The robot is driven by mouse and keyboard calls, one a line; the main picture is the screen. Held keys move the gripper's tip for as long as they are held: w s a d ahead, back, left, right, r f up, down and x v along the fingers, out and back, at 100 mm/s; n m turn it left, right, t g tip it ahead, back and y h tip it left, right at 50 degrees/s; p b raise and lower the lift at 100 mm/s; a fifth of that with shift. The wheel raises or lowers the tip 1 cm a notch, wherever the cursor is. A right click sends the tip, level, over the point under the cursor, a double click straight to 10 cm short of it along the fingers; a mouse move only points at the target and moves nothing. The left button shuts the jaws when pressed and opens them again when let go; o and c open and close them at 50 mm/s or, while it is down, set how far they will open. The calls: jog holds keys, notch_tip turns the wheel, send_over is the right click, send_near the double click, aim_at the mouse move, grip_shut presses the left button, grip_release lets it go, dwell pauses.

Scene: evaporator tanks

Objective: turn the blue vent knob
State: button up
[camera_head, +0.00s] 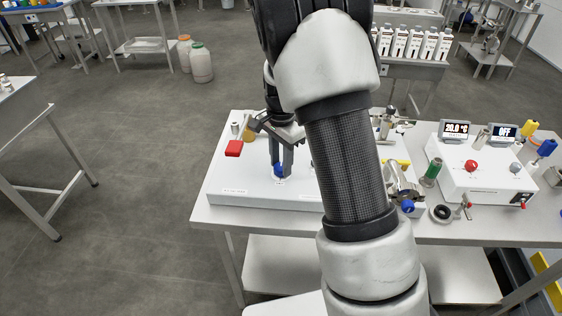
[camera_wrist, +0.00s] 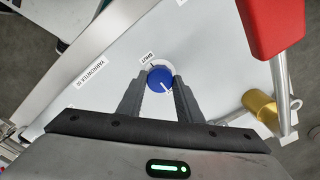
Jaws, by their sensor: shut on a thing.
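The blue vent knob (camera_wrist: 159,78) is a round blue cap with a white pointer line, set on the white top of a panel box. In the wrist view, my gripper (camera_wrist: 160,88) has a finger on each side of it and is shut on it. The pointer line runs toward the lower right, and a small printed label sits just above the knob. In the head view, the knob (camera_head: 279,170) shows between the tips of my gripper (camera_head: 281,172), which points down from above. Part of the knob is hidden by the fingers.
A red handle (camera_head: 234,148) stands left of my gripper; it also looms at the upper right of the wrist view (camera_wrist: 275,25). A brass fitting (camera_wrist: 260,105) is near it. Right of my arm are metal fittings and a white control box (camera_head: 480,175) with displays.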

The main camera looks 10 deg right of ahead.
aim_at(281, 166)
jog(key=o, duration=1)
jog(key=shift+o, duration=0.2)
jog(key=shift+r, duration=0.15)
notch_tip(281, 166, up, 17)
jog(key=shift+p, duration=0.3)
jog(key=shift+r, duration=0.15)
